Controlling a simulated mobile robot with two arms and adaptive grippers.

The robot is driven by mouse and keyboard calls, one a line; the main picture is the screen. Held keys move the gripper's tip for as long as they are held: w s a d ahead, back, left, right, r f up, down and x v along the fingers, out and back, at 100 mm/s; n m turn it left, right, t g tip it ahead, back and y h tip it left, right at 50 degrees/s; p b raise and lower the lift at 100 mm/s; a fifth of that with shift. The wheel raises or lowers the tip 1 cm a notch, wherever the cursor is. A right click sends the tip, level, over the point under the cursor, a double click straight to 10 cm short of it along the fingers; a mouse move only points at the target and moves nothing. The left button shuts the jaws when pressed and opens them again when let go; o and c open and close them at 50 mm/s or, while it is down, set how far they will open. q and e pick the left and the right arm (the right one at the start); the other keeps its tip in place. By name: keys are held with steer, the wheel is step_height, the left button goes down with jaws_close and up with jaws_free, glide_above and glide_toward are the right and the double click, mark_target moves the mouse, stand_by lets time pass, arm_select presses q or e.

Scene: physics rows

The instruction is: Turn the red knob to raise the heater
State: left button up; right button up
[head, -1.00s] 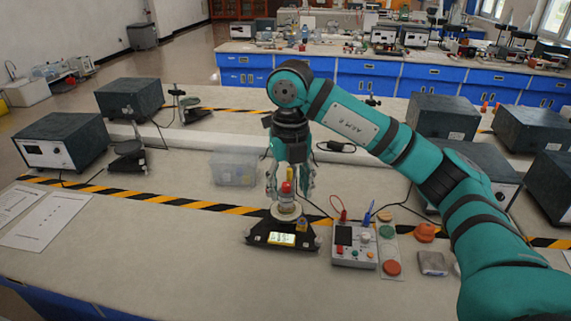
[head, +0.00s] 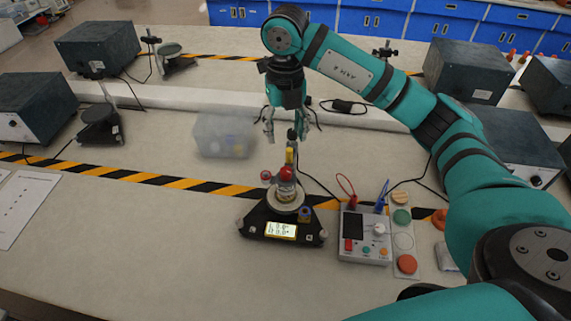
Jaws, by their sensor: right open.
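A black-based device (head: 282,229) with a lit yellow-green display stands on the bench near the middle. On top of it is a pale round plate with a red knob (head: 286,174) on a short stack. A smaller red ball (head: 266,176) shows just left of it, and a yellow part rises behind it. My right gripper (head: 287,136) points down with its fingers apart, above the knob in the picture and clear of it. Nothing shows between its fingers. My left gripper is not in view.
A control box (head: 365,236) with red and blue leads stands right of the device, beside a strip of coloured discs (head: 404,233). A clear plastic bin (head: 223,135) stands behind left. Dark instrument boxes (head: 98,46) stand farther out. The front left bench is mostly free.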

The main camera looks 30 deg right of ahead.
mark_target(286, 170)
step_height(286, 170, down, 12)
steer(key=p, duration=0.3)
steer(key=shift+w+d+r, duration=0.1)
steer(key=shift+r, duration=0.15)
steer(key=shift+f, duration=0.55)
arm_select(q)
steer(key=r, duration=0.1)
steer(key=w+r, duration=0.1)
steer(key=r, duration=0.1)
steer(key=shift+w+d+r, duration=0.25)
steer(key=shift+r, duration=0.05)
arm_select(e)
steer(key=shift+f, duration=0.1)
jaws_close()
